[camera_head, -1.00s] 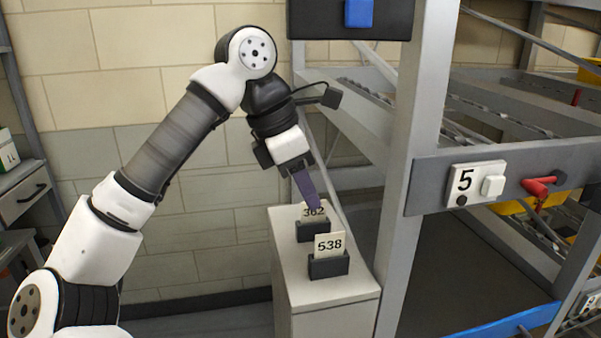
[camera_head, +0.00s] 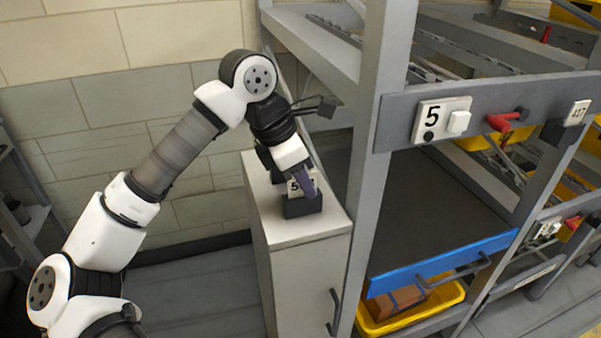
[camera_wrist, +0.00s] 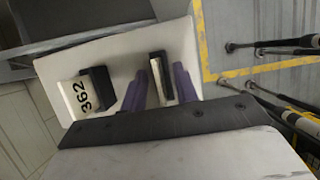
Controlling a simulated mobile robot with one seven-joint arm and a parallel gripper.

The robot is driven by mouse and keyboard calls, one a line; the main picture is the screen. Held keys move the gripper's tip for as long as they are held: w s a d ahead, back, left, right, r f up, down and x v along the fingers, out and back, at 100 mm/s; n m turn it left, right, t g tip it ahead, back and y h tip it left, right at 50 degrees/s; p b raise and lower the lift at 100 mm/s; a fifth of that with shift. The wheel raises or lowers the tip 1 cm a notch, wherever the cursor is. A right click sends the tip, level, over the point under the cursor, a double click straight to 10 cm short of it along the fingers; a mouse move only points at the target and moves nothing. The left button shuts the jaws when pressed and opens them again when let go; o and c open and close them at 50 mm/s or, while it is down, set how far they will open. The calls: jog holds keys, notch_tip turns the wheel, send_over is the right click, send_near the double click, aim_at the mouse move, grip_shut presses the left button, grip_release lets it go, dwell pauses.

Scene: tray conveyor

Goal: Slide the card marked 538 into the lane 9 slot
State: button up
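The card marked 538 (camera_head: 295,187) stands in a small black holder (camera_head: 303,207) on top of a white cabinet (camera_head: 290,230). My gripper (camera_head: 304,183) is lowered at this card in the head view, and its purple finger covers part of the number. In the wrist view the two purple fingers (camera_wrist: 160,87) are spread, with the card's pale edge (camera_wrist: 155,80) and its holder between them. A gap shows beside the card, so the gripper looks open. The lane 9 slot is not seen in either view.
The card marked 362 (camera_wrist: 82,97) stands in a second holder beside it. A grey rack post (camera_head: 375,150) rises right of the cabinet. The rack beam carries a 5 plate (camera_head: 440,119), a red lever (camera_head: 508,119) and a card, seemingly 417 (camera_head: 577,112), in a holder.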

grip_shut()
jog(key=shift+r, duration=0.2)
jog(key=shift+r+p, duration=1.4)
jog(key=shift+r, duration=0.85)
jog(key=shift+r, duration=0.2)
jog(key=shift+r+p, duration=1.2)
jog(key=shift+r, duration=0.8)
